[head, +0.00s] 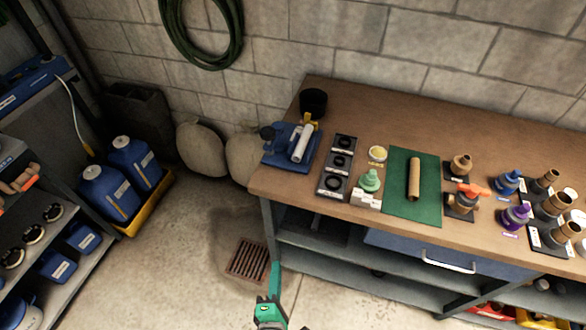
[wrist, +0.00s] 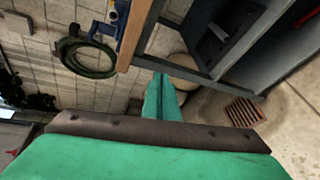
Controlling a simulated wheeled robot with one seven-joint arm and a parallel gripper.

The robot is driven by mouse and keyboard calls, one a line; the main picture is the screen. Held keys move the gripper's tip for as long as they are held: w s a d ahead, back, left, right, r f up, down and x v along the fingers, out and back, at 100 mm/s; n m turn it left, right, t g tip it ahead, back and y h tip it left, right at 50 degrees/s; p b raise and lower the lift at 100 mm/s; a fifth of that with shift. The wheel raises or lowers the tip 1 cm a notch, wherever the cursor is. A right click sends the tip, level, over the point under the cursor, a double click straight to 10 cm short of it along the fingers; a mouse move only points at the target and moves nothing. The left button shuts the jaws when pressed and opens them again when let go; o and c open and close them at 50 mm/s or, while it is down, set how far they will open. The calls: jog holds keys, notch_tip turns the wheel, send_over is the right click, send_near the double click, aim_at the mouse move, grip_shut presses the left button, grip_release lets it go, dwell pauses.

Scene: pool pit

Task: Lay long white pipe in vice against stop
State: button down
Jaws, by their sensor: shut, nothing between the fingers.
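A white pipe (head: 302,143) lies on the blue vice (head: 273,160) at the left end of the workbench. The yellow part (head: 310,119) at the vice's far end is close to the pipe's far end. I cannot tell whether they touch, or which part is the stop. My green gripper (head: 275,268) is shut and empty, low in front of the bench's left end and well away from the pipe. In the wrist view its fingers (wrist: 160,97) are together, and a bit of the blue vice (wrist: 120,8) shows at the top edge.
The workbench (head: 345,102) also holds a dark cup (head: 313,102), black ring trays (head: 338,163), a green mat (head: 402,207) with a brown tube (head: 414,178), and several fittings at right. Blue jugs (head: 110,190) stand at left. The floor around the drain grate (head: 248,261) is clear.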

jog(key=w+r+n+t+h, duration=0.1)
jog(key=w+r+n+h, duration=0.25)
jog(key=w+n, duration=0.5)
jog(key=n+t+h, duration=0.1)
jog(key=n+h, duration=0.1)
jog(key=n, duration=0.1)
send_near(296, 159)
jog(key=shift+n, duration=0.25)
jog(key=x, duration=0.5)
jog(key=shift+f, duration=0.1)
jog(key=shift+w+d, duration=0.35)
jog(key=shift+w, duration=0.25)
jog(key=shift+x, duration=0.85)
jog(key=shift+a, duration=0.1)
